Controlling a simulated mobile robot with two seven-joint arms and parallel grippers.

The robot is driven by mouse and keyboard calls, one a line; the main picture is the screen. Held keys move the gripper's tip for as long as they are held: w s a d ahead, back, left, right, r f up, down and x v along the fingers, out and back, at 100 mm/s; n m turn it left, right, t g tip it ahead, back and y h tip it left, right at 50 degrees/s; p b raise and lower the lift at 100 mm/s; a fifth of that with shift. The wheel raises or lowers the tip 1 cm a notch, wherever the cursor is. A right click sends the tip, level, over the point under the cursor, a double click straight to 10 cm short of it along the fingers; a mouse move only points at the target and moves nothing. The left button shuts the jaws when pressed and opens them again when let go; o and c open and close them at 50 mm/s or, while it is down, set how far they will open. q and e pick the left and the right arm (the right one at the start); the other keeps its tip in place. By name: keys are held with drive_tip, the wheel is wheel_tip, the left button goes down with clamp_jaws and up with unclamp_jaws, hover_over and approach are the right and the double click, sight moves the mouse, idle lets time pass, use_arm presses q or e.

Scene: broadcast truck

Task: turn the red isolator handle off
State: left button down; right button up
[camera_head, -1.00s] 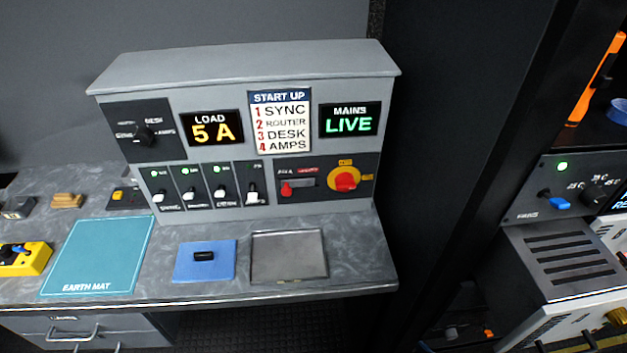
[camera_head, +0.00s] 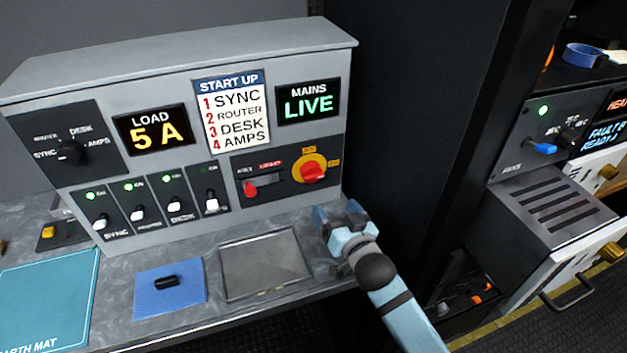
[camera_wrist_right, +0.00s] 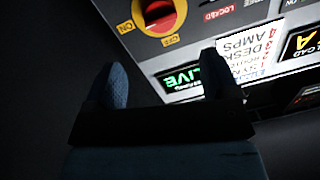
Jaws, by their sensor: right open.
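The red isolator handle (camera_head: 313,172) sits on a round yellow plate at the right end of the grey console's lower panel. The MAINS display (camera_head: 308,103) above it reads LIVE in green. My right gripper (camera_head: 338,210) is open and empty, just below and to the right of the handle, apart from it. In the right wrist view the red handle (camera_wrist_right: 158,14) shows at the top edge, partly cut off, beyond the two spread fingers (camera_wrist_right: 165,75); ON and OFF labels show on its yellow plate. My left gripper is not in view.
A small red lever (camera_head: 250,188) is left of the isolator. Breaker switches (camera_head: 139,212) line the panel farther left. A metal tray (camera_head: 265,265) and a blue mat (camera_head: 170,290) with a black object lie on the counter. A dark rack post (camera_head: 470,130) stands at the right.

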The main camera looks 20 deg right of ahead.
sight(315, 179)
drive_tip(key=w, duration=0.8)
drive_tip(key=w+a+p, duration=0.1)
drive_tip(key=w, duration=0.3)
drive_tip(key=c, duration=0.9)
